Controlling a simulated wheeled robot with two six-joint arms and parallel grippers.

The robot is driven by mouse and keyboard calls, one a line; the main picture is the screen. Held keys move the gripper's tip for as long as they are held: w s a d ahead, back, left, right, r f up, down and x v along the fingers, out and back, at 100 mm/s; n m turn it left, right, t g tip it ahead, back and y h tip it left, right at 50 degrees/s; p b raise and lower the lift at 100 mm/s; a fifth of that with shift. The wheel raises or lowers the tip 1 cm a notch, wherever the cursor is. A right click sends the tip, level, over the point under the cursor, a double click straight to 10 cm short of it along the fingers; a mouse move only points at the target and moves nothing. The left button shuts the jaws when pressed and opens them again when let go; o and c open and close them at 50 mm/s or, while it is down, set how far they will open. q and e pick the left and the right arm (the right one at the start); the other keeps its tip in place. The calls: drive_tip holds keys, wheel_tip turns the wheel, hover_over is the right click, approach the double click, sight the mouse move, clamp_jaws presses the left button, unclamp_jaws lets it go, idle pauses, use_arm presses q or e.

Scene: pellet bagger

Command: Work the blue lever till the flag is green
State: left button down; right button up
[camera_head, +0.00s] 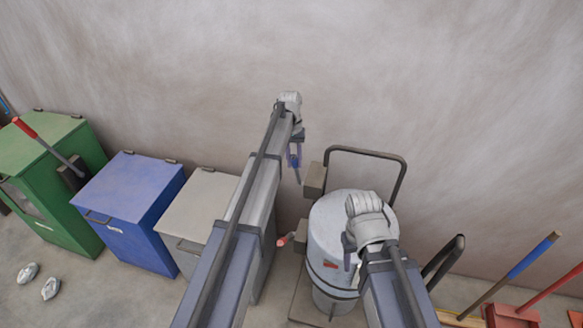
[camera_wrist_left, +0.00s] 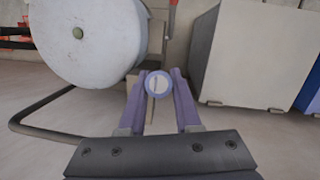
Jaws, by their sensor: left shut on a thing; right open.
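My left gripper (camera_head: 295,160) is high against the wall, left of the pellet drum. In the left wrist view my left gripper (camera_wrist_left: 158,88) has its two purple fingers closed on the blue lever (camera_wrist_left: 158,84), seen end-on as a round blue-rimmed knob with a pale face. In the head view the lever is mostly hidden by the gripper. The white drum (camera_head: 326,225) stands on a base, with a grey box at its upper left. My right gripper (camera_head: 350,252) is open and empty above the drum. I cannot make out a flag or its colour.
A grey bin (camera_head: 205,197), a blue bin (camera_head: 128,187) and a green cabinet (camera_head: 42,143) with a red-handled lever (camera_head: 25,127) stand along the wall at left. A red-tipped handle (camera_head: 285,239) juts out left of the drum.

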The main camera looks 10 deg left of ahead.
use_arm(q)
drive_tip(key=shift+w+r+g, duration=0.2)
drive_tip(key=shift+w+g, duration=0.05)
drive_tip(key=shift+w, duration=0.25)
drive_tip(key=shift+w+r+g, duration=0.15)
drive_tip(key=shift+w+g, duration=0.1)
drive_tip(key=shift+w, duration=0.25)
drive_tip(key=c, duration=0.6)
unclamp_jaws()
drive_tip(key=shift+r, duration=0.1)
drive_tip(key=p+v, duration=0.7)
drive_tip(key=shift+r+p, duration=0.3)
drive_tip(key=shift+p, duration=0.1)
